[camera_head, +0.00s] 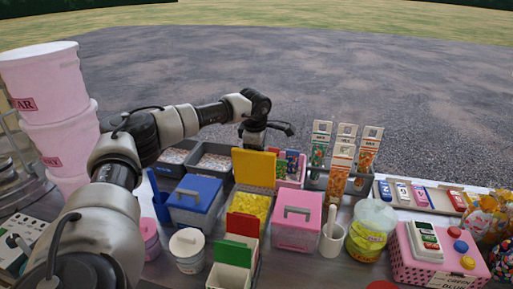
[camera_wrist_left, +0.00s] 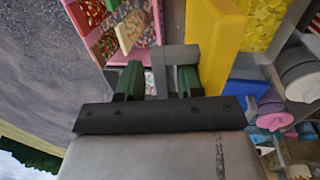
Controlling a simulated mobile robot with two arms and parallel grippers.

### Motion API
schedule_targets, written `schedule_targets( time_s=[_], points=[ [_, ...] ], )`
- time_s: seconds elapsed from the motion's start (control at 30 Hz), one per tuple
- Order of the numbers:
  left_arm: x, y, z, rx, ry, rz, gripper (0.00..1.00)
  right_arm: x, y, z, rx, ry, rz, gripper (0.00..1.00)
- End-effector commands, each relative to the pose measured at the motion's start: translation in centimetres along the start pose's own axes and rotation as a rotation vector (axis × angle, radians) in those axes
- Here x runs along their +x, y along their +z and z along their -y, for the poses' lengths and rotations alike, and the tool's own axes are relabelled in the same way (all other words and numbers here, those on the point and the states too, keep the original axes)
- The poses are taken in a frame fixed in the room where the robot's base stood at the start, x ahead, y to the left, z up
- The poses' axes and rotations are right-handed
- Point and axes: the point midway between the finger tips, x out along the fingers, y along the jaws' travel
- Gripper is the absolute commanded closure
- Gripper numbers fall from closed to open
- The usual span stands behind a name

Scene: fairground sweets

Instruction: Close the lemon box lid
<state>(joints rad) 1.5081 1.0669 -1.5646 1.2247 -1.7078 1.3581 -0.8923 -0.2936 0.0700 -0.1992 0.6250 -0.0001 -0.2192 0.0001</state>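The lemon box holds yellow contents (camera_head: 250,208) and its yellow lid (camera_head: 254,168) stands raised, roughly upright, at the back of the box. In the left wrist view the lid (camera_wrist_left: 214,42) is seen nearly edge-on, with a grey handle (camera_wrist_left: 178,56) on its outer face. My left gripper (camera_head: 256,138) is just behind and above the lid's top edge; its fingertips are hidden there. In the left wrist view the green fingers (camera_wrist_left: 158,80) are apart, with part of the handle between them; I cannot tell whether they touch it. My right gripper is not in view.
A blue-lidded box (camera_head: 195,192) stands left of the lemon box and a pink-lidded box (camera_head: 297,220) right of it. A red-and-green-lidded box (camera_head: 235,253) stands in front. A sweets tray (camera_wrist_left: 112,30) lies close by the gripper, behind the lid.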

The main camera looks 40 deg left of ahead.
Motion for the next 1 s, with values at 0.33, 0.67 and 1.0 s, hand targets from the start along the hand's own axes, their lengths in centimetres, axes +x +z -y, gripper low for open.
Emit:
schedule_targets(
  time_s=[0.33,0.67,1.0],
  points=[
    [-0.1,0.0,0.0,0.000,0.000,0.000,0.91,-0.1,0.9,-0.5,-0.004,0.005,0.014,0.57],
    [-0.6,0.0,1.0,0.002,-0.001,0.000,0.97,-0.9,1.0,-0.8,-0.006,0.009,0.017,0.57],
    [-1.1,0.0,3.2,0.001,-0.001,-0.001,0.94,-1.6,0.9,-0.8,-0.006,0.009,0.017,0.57]
  ],
)
